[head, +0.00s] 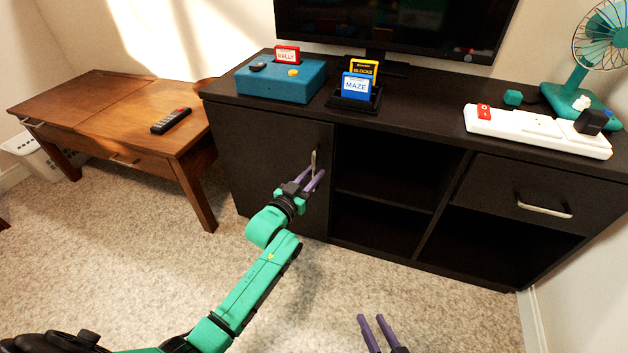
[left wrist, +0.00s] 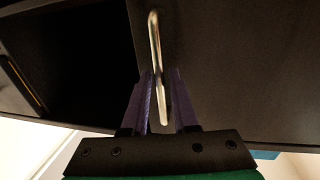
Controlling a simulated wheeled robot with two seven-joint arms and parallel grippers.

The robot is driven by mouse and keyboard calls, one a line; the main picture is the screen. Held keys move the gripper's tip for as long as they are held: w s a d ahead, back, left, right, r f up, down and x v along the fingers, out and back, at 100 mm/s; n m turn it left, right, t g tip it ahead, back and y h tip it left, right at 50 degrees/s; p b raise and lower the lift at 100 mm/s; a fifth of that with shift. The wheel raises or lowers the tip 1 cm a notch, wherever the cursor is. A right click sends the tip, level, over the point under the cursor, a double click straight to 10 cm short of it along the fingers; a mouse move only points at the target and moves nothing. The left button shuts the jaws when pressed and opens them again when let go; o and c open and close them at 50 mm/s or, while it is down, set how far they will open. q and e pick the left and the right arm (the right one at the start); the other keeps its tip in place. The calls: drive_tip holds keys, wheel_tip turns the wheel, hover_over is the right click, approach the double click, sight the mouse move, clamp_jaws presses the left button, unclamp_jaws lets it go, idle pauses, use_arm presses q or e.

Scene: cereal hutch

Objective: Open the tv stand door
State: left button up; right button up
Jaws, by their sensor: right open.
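The TV stand (head: 420,119) is a black cabinet with a closed door (head: 262,165) at its left. The door has a slim metal handle (head: 314,158) near its right edge, which also shows in the left wrist view (left wrist: 155,45). My left gripper (head: 314,176) is at the handle. In the left wrist view, its purple fingers (left wrist: 160,75) stand on either side of the handle, apart, with a small gap visible beside the bar. My right gripper (head: 371,318) is open and empty, low in the head view, over the carpet.
A wooden table (head: 95,100) with a remote (head: 171,121) stands left of the cabinet. On the cabinet are a teal box (head: 280,82), game cartridges (head: 356,86), a white power strip (head: 535,130) and a fan (head: 590,65). Carpet in front is clear.

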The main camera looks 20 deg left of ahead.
use_arm(q)
drive_tip(key=shift+w, duration=0.3)
clamp_jaws()
idle(1.2)
